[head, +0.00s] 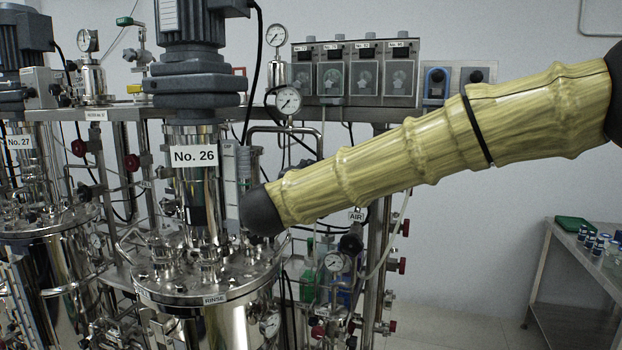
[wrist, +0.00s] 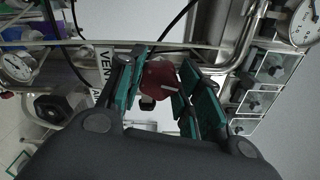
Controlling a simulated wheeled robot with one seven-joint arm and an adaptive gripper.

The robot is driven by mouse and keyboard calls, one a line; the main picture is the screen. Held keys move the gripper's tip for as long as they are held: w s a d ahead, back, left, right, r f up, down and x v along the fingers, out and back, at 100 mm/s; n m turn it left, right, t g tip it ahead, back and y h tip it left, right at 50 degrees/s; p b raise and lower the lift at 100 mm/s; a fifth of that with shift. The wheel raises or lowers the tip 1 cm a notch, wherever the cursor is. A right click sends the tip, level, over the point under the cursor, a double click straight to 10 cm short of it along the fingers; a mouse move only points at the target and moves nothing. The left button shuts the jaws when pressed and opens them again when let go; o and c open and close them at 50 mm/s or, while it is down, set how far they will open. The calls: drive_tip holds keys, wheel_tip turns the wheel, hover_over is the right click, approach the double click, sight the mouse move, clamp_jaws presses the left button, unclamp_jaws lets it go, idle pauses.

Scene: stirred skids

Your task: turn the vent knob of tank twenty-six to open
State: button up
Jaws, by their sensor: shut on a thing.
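Tank twenty-six is the steel vessel (head: 205,285) with the white "No. 26" label (head: 194,156) in the head view. My gripper (wrist: 160,85) shows in the wrist view, its green-padded fingers on either side of a dark red knob (wrist: 159,76). The fingers are shut on this knob, which bears a pale pointer line. A "VENT" label (wrist: 104,66) is partly hidden beside the left finger. In the head view my arm reaches in from the right, and my gripper and the held knob are hidden behind it. I cannot tell from the line whether the knob stands at open.
Tank 27 (head: 40,245) stands at the left. Pressure gauges (head: 289,99) and pipes crowd around tank twenty-six. In the wrist view a gauge (wrist: 305,22) is at the upper right and another (wrist: 16,67) at the left. A steel bench (head: 575,265) stands far right, with clear floor before it.

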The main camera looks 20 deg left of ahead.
drive_tip(key=shift+f+n+p, duration=0.2)
drive_tip(key=shift+n+p, duration=0.55)
drive_tip(key=shift+n, duration=2.65)
drive_tip(key=o, duration=1)
drive_tip(key=shift+o, duration=0.2)
drive_tip(key=shift+s, duration=0.1)
drive_tip(key=s, duration=1.2)
drive_tip(key=shift+a, duration=0.2)
drive_tip(key=shift+w, duration=0.1)
